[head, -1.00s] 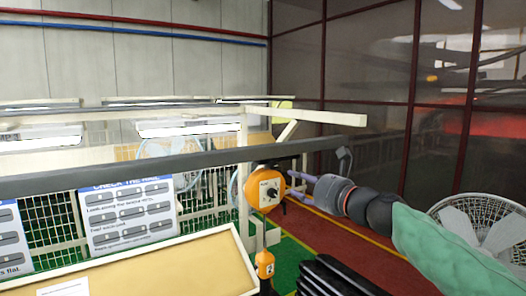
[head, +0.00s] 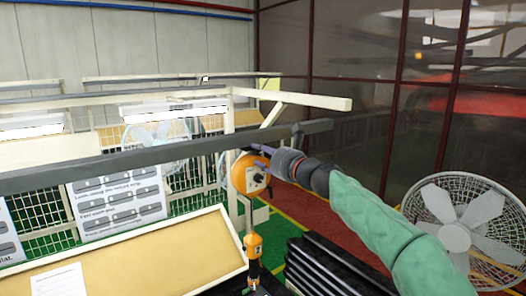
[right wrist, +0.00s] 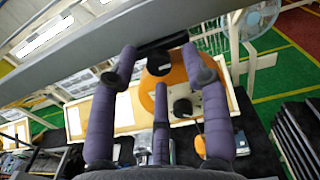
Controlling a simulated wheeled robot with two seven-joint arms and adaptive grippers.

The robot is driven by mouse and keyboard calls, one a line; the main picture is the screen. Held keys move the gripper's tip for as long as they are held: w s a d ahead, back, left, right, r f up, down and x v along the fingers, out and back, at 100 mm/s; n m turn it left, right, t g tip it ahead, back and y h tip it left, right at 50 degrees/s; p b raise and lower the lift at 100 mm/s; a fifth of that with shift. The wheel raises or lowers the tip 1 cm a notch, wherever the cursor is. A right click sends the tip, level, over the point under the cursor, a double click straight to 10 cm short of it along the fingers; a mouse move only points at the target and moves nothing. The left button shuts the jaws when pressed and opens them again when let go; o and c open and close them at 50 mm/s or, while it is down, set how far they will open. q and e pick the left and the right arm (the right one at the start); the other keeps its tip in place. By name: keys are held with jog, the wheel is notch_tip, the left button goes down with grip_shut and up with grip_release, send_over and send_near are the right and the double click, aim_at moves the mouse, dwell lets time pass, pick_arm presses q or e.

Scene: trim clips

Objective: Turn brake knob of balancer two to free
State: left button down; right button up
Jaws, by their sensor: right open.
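The orange balancer (head: 240,172) hangs below a grey rail, with a pale plate and dark knob (head: 258,178) on its face. An orange hanging tool (head: 253,247) below it bears a small label marked 2 in the earlier view. My right gripper (head: 264,158) is open, its purple fingers beside the balancer's upper right, partly covering it. In the right wrist view, the spread fingers (right wrist: 160,65) straddle the orange balancer body (right wrist: 160,100), and a dark round knob (right wrist: 183,107) shows between two of them. I cannot tell whether they touch. The knob's setting is unreadable. My left gripper is out of view.
The grey rail (head: 120,163) crosses just above the balancer. A cream-edged board (head: 150,255) lies below left. A large fan (head: 465,222) stands at right, and black stacked slats (head: 325,265) lie low centre. Instruction signs hang on the left fence.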

jog(key=shift+w+a, duration=0.15)
jog(key=shift+a, duration=0.05)
grip_shut()
